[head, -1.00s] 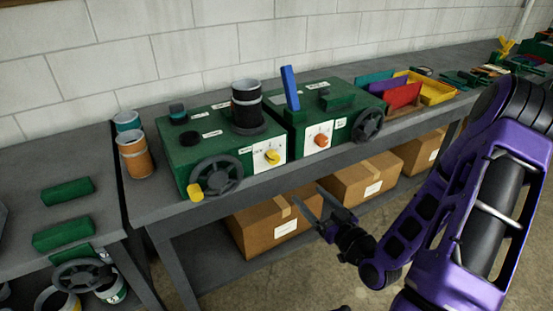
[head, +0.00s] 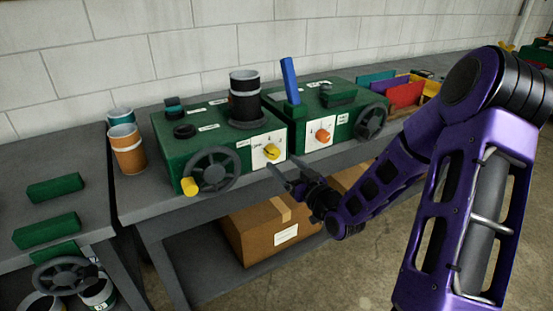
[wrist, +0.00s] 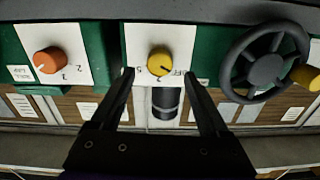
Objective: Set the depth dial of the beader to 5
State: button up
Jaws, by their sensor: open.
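Two green machines stand side by side on the bench. The left machine (head: 178,155) has a yellow dial (head: 271,152) on a white plate (head: 260,160). The right machine (head: 345,128) has an orange dial (head: 322,136). I cannot read which machine is the beader. My gripper (head: 284,168) is open and empty, in front of and a little below the yellow dial. In the wrist view, which appears upside down, the yellow dial (wrist: 159,60) lies between and beyond the fingertips (wrist: 159,74), with a "5" beside it. The orange dial (wrist: 50,60) is to the left there.
A handwheel (head: 212,170) with a yellow knob sits left of the yellow dial. Another handwheel (head: 371,121) is on the right machine, and a blue lever (head: 290,80) stands up. Cardboard boxes (head: 262,232) are on the shelf below the bench edge.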

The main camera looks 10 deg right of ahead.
aim_at(275, 155)
jog(key=x, duration=0.5)
grip_shut()
dwell(0.4)
